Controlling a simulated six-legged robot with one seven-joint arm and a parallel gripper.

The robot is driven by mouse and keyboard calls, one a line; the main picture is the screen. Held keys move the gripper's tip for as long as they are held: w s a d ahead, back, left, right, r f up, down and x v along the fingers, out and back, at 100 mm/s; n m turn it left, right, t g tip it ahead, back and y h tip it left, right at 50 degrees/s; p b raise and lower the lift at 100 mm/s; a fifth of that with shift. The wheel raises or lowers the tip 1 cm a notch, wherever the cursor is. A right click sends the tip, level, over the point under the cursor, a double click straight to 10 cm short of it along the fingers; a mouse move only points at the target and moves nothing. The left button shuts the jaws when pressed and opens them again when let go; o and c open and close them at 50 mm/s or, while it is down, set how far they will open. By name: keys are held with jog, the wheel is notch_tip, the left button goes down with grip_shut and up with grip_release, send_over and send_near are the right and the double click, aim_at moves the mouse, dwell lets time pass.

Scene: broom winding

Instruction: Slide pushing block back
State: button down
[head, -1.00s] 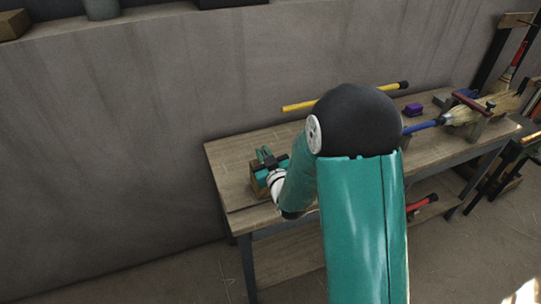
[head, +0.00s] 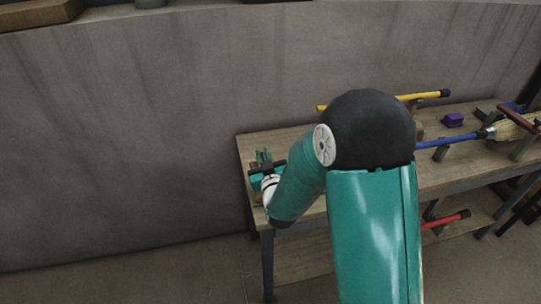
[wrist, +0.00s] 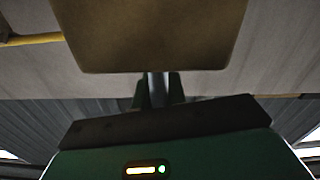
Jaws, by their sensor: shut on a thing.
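The pushing block (wrist: 150,35) is a wooden block that fills the top middle of the wrist view. My gripper (wrist: 158,90) is shut on a narrow grey post or handle just below the block in that view. In the head view my gripper (head: 265,165) is at the left end of the wooden workbench (head: 275,143). My own wrist and arm hide most of the block there. The broom, with a blue handle (head: 436,143) and straw bristles (head: 508,130), lies along the right part of the bench.
A yellow pole (head: 335,106) runs along the back of the bench. A purple block (head: 453,119) sits behind the broom. A red-handled tool (head: 447,220) lies on the lower shelf. The grey wall (head: 130,130) stands close behind the bench.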

jog(key=shift+a+r, duration=0.1)
jog(key=shift+a, duration=0.3)
jog(key=c, duration=1.5)
grip_release()
jog(key=shift+a, duration=0.15)
jog(key=shift+o, duration=0.2)
jog(key=shift+d, duration=0.2)
jog(key=shift+s+d, duration=0.1)
jog(key=shift+d, duration=0.05)
jog(key=shift+s, duration=0.1)
